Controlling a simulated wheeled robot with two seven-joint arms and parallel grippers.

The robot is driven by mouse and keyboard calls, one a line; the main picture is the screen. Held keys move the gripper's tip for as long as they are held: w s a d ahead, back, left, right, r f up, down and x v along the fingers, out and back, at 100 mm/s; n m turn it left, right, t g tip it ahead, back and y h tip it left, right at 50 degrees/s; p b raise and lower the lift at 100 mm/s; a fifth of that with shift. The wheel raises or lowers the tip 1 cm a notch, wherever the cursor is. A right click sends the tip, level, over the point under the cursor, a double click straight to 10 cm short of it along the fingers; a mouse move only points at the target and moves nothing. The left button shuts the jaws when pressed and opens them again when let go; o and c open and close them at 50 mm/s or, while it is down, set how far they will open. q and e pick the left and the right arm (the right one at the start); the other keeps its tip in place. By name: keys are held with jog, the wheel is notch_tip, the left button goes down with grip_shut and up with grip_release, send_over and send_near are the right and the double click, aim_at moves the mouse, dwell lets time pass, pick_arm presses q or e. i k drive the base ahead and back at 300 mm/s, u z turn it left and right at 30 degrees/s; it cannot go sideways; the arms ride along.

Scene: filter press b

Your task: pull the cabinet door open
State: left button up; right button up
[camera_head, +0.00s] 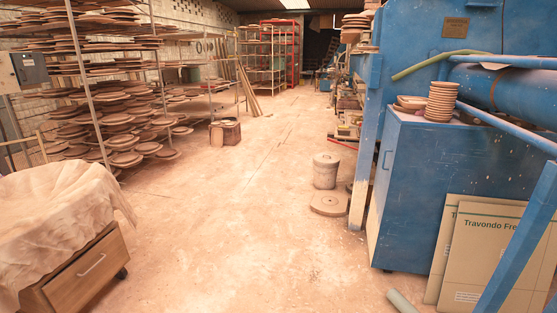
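A blue cabinet (425,200) stands at the right, beside the blue machine. Its narrow left side (380,178) faces the aisle and looks like the door. A slim upright handle (387,160) seems to show near the upper front edge. The door looks shut, though this side is seen at a steep angle. Stacked round clay plates (441,102) sit on the cabinet's top. Neither of my grippers is in view.
A cloth-draped wooden drawer unit (85,275) stands at the lower left. Two flat boxes (485,255) lean on the cabinet's front. A grey tube (402,301) and a round stone disc (329,203) lie on the floor. Racks of plates (110,120) line the left. The middle aisle is clear.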

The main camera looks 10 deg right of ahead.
aim_at(390, 131)
jog(key=z, duration=0.55)
jog(key=i, duration=1.55)
jog(key=u, duration=0.4)
jog(key=i, duration=1.65)
jog(key=z, duration=3)
